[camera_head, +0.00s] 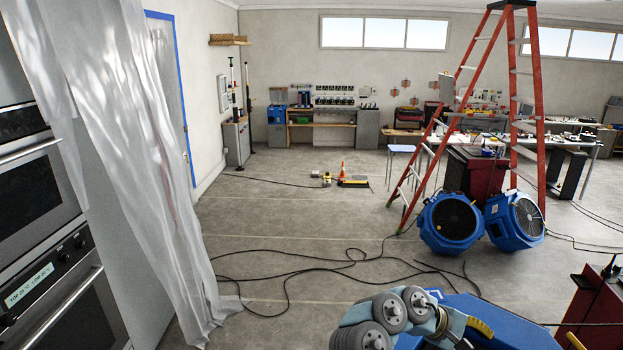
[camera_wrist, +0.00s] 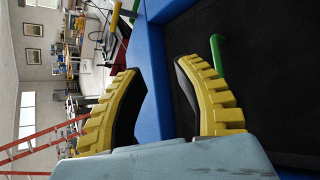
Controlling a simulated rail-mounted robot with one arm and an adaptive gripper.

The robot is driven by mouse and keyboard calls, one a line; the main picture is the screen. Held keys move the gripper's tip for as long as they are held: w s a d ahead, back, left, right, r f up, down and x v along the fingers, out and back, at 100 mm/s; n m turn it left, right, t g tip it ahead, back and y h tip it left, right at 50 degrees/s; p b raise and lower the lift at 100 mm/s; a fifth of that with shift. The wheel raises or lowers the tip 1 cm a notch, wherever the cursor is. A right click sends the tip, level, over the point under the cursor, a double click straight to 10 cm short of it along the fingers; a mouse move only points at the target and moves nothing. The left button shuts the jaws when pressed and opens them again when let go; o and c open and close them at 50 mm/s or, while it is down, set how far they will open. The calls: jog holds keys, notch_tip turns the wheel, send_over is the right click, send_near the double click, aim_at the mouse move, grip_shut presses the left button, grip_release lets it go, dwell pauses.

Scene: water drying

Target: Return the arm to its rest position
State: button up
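My gripper (camera_wrist: 158,68) shows in the wrist view with two yellow ribbed fingers with dark inner pads. The fingers are spread apart, with no object held between them. Past the fingers lie a blue edge (camera_wrist: 168,70) and a dark flat surface (camera_wrist: 265,75); I cannot tell how near they are. In the head view, my arm (camera_head: 388,318) is folded low at the bottom centre, with grey round joints. A yellow ribbed piece (camera_head: 481,327) beside it looks like a gripper finger; the rest of the gripper is hidden or cut off there.
A blue flat surface (camera_head: 515,325) lies right of my arm. Two blue fans (camera_head: 450,222) (camera_head: 515,218) stand by a red stepladder (camera_head: 537,90). Black cables (camera_head: 350,262) cross the floor. A plastic sheet (camera_head: 135,130) hangs at left by ovens (camera_head: 40,190). The middle floor is mostly open.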

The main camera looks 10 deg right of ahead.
jog(key=w+a+r+n+t+y+p, duration=0.2)
jog(key=w+a+r+n+t+p, duration=0.2)
jog(key=w+a+r+n+t, duration=0.75)
jog(key=a+r+n+t+y+p, duration=0.1)
jog(key=a+r+n+y, duration=0.1)
jog(key=a+r, duration=0.6)
jog(key=w+a+r+n+y+p, duration=0.1)
jog(key=a+r+n+y, duration=0.2)
jog(key=a+r, duration=0.6)
jog(key=shift+w+a+t+y, duration=0.35)
jog(key=shift+a+y, duration=0.45)
jog(key=shift+a, duration=1.9)
jog(key=shift+n, duration=0.25)
jog(key=shift+r, duration=0.2)
